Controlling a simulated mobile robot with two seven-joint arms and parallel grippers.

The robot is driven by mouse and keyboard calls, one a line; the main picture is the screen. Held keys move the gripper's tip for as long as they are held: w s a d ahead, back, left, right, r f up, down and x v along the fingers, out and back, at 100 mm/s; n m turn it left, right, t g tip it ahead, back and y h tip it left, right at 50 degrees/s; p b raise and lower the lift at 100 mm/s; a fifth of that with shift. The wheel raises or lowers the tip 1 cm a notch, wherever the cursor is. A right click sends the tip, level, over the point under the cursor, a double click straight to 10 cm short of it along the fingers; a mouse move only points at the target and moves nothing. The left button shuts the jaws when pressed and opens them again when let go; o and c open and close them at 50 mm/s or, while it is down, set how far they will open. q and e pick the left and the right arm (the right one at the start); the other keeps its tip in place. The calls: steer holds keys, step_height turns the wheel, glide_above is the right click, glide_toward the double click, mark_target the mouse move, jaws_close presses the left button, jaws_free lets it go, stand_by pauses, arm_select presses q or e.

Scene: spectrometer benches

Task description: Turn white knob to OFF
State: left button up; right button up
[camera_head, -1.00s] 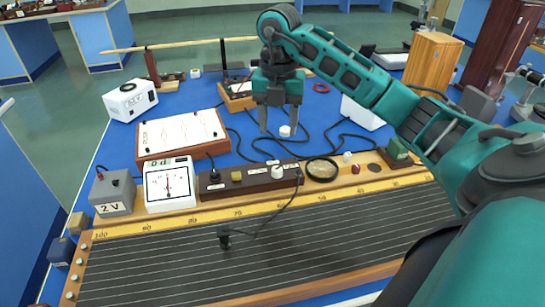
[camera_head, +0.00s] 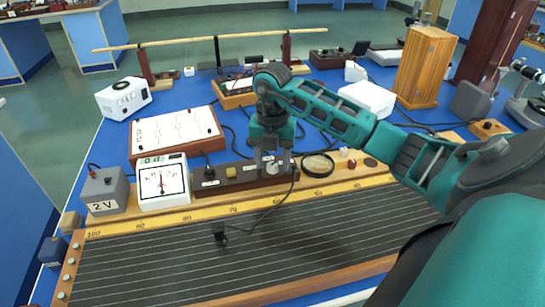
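I cannot tell whether the fingers touch the knob. The knob's marks are too small to read. My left gripper is not in view.
A white meter (camera_head: 163,184) and a grey 2 V box (camera_head: 104,191) stand left of the switch box. A black ring (camera_head: 318,165) lies to its right. A dark cable crosses the ruled board (camera_head: 160,255). A white panel (camera_head: 174,132) lies behind.

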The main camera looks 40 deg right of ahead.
jaws_close()
stand_by(0.3)
steer(key=shift+n, duration=1.2)
steer(key=n, duration=0.3)
steer(key=shift+n+b, duration=0.3)
steer(key=n, duration=0.4)
steer(key=shift+w+b, duration=0.1)
steer(key=shift+b, duration=0.25)
steer(key=shift+n, duration=0.8)
